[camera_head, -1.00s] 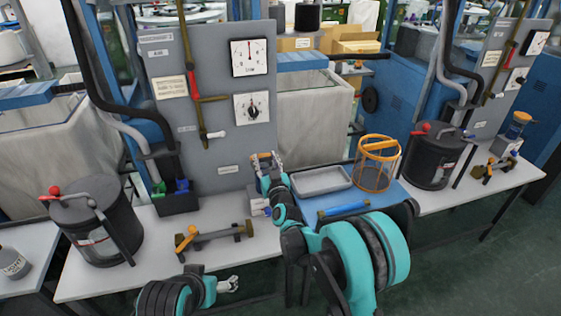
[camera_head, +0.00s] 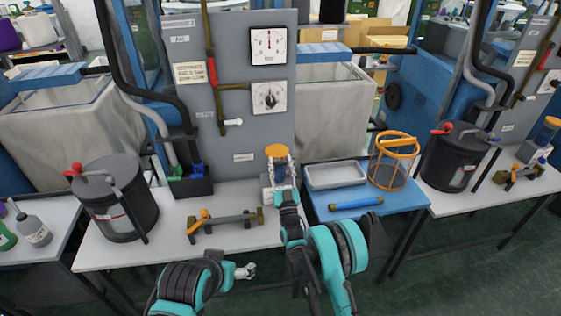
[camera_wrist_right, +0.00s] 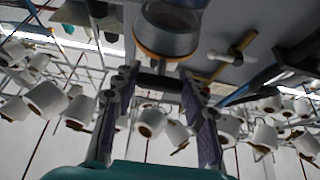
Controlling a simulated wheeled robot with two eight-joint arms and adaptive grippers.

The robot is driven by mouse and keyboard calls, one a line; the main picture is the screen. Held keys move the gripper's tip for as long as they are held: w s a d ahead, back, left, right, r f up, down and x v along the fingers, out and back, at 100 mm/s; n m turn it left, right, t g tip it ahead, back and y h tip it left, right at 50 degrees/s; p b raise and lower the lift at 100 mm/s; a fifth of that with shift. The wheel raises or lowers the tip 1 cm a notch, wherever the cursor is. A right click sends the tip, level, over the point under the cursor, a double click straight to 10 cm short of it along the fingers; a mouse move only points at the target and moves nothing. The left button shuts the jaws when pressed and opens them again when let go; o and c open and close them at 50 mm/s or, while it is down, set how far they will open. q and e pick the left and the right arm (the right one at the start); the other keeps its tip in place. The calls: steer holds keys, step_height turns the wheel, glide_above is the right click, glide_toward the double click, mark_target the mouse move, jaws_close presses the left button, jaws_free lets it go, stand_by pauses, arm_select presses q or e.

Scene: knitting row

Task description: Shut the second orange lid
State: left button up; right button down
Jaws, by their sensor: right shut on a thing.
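An orange lid (camera_head: 276,150) shows in the head view at the front of the middle grey panel, above a small white box (camera_head: 268,197). My right gripper (camera_head: 279,160) is at this lid, its fingers shut on it. In the right wrist view, my right gripper's fingertips (camera_wrist_right: 160,80) are at the orange rim (camera_wrist_right: 163,50) of a clear cup. The fingers hide part of the contact. Another orange lid (camera_head: 552,122) tops a blue jar at the far right. My left gripper (camera_head: 245,271) hangs low in front of the table, apart from everything; its jaws are too small to judge.
Black pots (camera_head: 118,205) and (camera_head: 452,160) stand left and right. An orange-handled valve bar (camera_head: 225,222) lies on the white table. A grey tray (camera_head: 336,175), an orange basket (camera_head: 392,165) and a blue-handled tool (camera_head: 355,204) are on the blue table.

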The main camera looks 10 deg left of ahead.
steer(key=shift+f, duration=0.2)
stand_by(0.3)
steer(key=c, duration=0.8)
jaws_free()
steer(key=shift+c, duration=0.2)
steer(key=shift+r, duration=0.1)
step_height(320, 180, up, 10)
steer(key=shift+f, duration=0.1)
